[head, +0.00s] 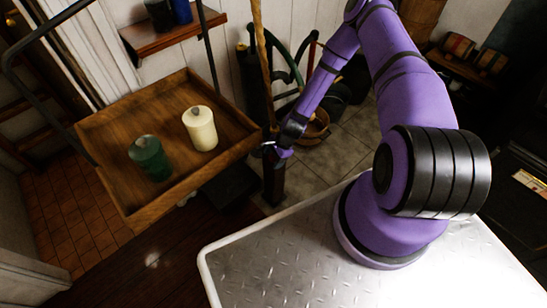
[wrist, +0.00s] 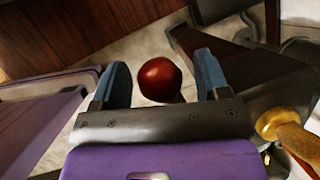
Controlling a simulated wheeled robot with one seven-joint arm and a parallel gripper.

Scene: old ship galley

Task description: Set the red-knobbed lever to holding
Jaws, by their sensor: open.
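The red knob (wrist: 160,80) of the lever shows in the wrist view as a glossy ball between my gripper's two blue fingers. My gripper (wrist: 161,60) is open, with a visible gap between the knob and each finger. The lever's shaft and its position marks are hidden or cannot be made out. In the head view my gripper (head: 281,152) is small, low at the end of the purple arm, beside the right corner of the wooden tray. The red knob cannot be made out there.
A hanging wooden tray (head: 118,185) holds a green jar (head: 150,158) and a cream jar (head: 200,128), close left of my gripper. A wooden basket (head: 314,127) stands on the tiled floor behind. A yellow-tipped piece (wrist: 277,124) is right of my gripper.

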